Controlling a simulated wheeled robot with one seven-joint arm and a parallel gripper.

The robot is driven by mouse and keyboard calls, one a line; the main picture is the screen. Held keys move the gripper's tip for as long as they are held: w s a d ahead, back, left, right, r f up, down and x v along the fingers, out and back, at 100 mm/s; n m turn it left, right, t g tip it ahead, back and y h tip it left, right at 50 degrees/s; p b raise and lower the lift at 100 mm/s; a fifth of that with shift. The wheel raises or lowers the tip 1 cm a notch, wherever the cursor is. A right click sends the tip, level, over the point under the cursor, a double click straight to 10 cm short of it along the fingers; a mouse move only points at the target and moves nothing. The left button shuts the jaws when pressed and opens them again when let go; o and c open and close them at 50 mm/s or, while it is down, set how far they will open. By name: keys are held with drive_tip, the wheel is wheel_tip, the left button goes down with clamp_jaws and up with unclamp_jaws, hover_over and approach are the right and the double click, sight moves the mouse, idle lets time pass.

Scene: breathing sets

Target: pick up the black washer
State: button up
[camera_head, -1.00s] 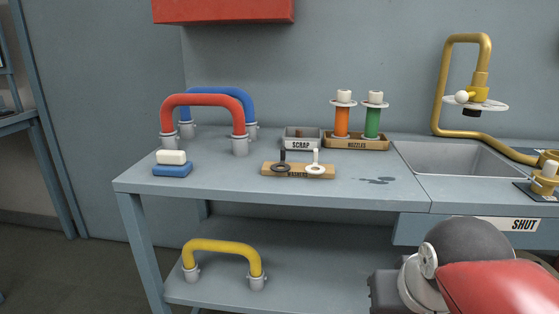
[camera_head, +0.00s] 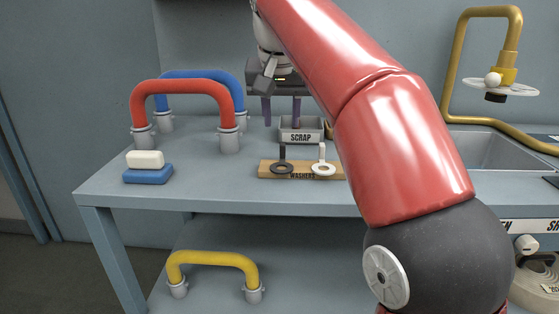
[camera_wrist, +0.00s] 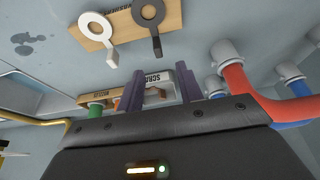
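The black washer (camera_head: 282,161), a flat ring with an upright tab, sits on the left part of a wooden washer board (camera_head: 264,169) on the bench. It also shows at the top of the wrist view (camera_wrist: 154,28). A white washer (camera_head: 322,168) of the same shape is beside it on the right, and also shows in the wrist view (camera_wrist: 110,42). My gripper (camera_head: 281,112) is above and behind the black washer, in front of the wall, fingers pointing down. Its two purple fingers (camera_wrist: 160,90) are apart with nothing held between them.
The grey scrap tray (camera_head: 301,136) stands close behind the board, below my gripper. Red (camera_head: 183,88) and blue (camera_head: 205,76) pipe handles rise to the left. A white and blue block pair (camera_head: 148,174) lies at the left front. My arm hides the nozzle rack's area.

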sight(283, 144)
drive_tip(key=x, duration=0.2)
drive_tip(key=b+x, duration=0.1)
drive_tip(key=x, duration=0.1)
drive_tip(key=b+x, duration=0.1)
drive_tip(key=x, duration=0.1)
drive_tip(key=shift+s+f, duration=0.2)
drive_tip(key=shift+f, duration=0.25)
clamp_jaws()
